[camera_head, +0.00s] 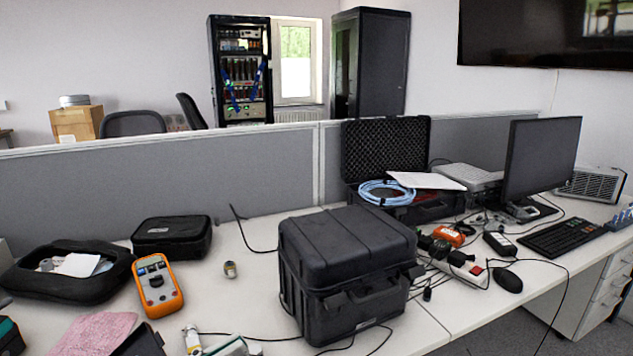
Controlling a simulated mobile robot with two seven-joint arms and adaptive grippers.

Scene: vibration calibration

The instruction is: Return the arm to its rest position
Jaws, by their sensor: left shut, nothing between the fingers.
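My left gripper (5,301) seems to show only as a small dark tip at the left edge, beside the open black pouch. It is shut with nothing in it, and most of it and its arm are outside the picture. My right gripper and arm are not in view. No part of either arm is seen over the middle of the desk.
A large black case (345,262) stands at the middle front. An orange multimeter (157,286), an open black pouch (75,290) and a closed black pouch (172,236) lie left. A monitor (540,155) and keyboard (556,238) stand right. Cables cross the desk.

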